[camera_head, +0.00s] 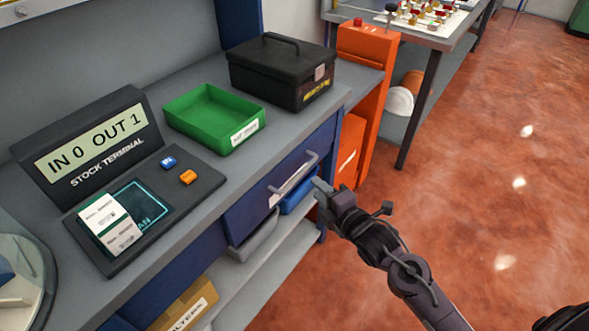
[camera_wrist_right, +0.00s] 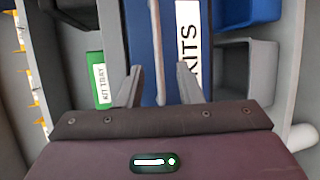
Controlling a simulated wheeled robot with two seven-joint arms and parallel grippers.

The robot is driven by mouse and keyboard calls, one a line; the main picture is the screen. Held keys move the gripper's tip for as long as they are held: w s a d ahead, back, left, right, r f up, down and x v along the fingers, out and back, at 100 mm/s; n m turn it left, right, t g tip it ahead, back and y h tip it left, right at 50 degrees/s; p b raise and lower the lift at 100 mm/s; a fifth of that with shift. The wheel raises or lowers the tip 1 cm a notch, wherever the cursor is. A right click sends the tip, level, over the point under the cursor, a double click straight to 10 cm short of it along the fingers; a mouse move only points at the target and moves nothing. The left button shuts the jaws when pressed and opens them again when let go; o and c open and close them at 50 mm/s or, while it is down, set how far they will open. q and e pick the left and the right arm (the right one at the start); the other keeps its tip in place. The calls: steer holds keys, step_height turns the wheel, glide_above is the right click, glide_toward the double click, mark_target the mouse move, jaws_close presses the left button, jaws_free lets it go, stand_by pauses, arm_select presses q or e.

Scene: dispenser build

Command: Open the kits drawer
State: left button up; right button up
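The kits drawer (camera_head: 255,205) is a blue front under the grey workbench top, and it looks closed. Its grey bar handle (camera_head: 293,174) runs along the front. In the right wrist view the blue drawer front (camera_wrist_right: 140,30) carries a white "KITS" label (camera_wrist_right: 188,40). My right gripper (camera_head: 320,188) is just off the right part of the drawer front. In its wrist view the two fingers (camera_wrist_right: 159,84) are apart, with the thin handle bar (camera_wrist_right: 159,50) lying between them. Contact with the bar cannot be told. My left gripper is not in view.
On the bench stand a stock terminal (camera_head: 88,135), a green kit tray (camera_head: 195,122) and a black toolbox (camera_head: 277,75). Bins, including a blue one (camera_head: 298,198), sit below the drawer. An orange cabinet (camera_head: 365,75) stands at the bench's end. The red floor (camera_head: 470,180) at right is clear.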

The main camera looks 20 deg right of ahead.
mark_target(302, 174)
steer(key=x, duration=0.3)
steer(key=shift+w+a+r, duration=0.15)
steer(key=shift+a+r, duration=0.1)
steer(key=x, duration=0.3)
steer(key=shift+w+f, duration=0.15)
steer(key=shift+w+a, duration=0.1)
steer(key=shift+w, duration=0.15)
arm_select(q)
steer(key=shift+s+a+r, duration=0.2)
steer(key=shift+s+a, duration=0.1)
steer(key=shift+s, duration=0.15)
arm_select(e)
jaws_close()
